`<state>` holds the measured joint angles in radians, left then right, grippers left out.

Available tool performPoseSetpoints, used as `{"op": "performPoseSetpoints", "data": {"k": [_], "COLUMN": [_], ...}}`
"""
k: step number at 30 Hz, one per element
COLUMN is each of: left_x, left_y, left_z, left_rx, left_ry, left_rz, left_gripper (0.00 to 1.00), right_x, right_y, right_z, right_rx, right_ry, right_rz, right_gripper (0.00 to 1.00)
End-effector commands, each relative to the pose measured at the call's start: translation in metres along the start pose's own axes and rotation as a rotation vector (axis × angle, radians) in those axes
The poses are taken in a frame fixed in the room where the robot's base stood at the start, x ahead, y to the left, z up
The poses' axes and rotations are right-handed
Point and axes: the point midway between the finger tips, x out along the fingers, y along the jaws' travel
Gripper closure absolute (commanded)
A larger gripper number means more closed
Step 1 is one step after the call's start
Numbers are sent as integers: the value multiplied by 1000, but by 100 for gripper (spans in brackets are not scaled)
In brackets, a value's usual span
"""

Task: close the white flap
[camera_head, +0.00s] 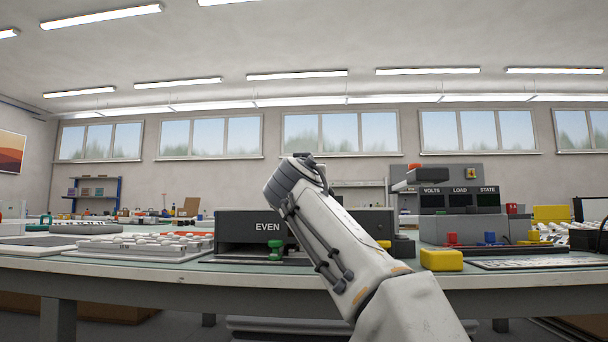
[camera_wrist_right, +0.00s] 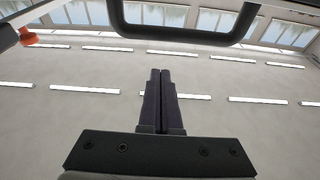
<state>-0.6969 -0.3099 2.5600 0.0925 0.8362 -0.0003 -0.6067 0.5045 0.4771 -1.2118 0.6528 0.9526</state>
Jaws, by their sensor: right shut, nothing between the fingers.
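I cannot make out a white flap for certain in either view. In the head view a dark grey box marked EVEN (camera_head: 240,226) stands on the table, with an opening low in its front and a green knob (camera_head: 275,249) there. My right arm reaches up in front of the box and hides part of it. Its gripper is hidden in the head view. In the right wrist view my right gripper (camera_wrist_right: 160,75) is shut and empty, against the ceiling. A dark bent bar (camera_wrist_right: 185,35) crosses beyond its fingertips. My left gripper is not in view.
On the table (camera_head: 140,266), a white panel with several keys (camera_head: 140,246) stands left of the box. A grey VOLTS, LOAD, STATE console (camera_head: 460,190) and a yellow block (camera_head: 441,260) stand to the right. An orange knob (camera_wrist_right: 28,38) shows in the wrist view.

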Motion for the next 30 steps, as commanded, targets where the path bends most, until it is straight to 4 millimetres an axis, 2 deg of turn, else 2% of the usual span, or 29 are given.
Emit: {"op": "performPoseSetpoints", "data": {"k": [2,18,24,30], "left_x": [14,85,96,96], "left_y": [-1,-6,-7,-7], "left_z": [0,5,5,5], "left_rx": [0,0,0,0], "left_ry": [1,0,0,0], "left_rz": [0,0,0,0], "left_gripper": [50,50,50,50], "right_x": [-8,-68,-82,-84], "right_y": [0,1,1,1], "right_z": [9,47,52,53], "right_rx": [0,1,2,1], "right_ry": [2,7,8,8], "right_rz": [-1,-1,-2,-1], "right_gripper": [100,100,100,100]}}
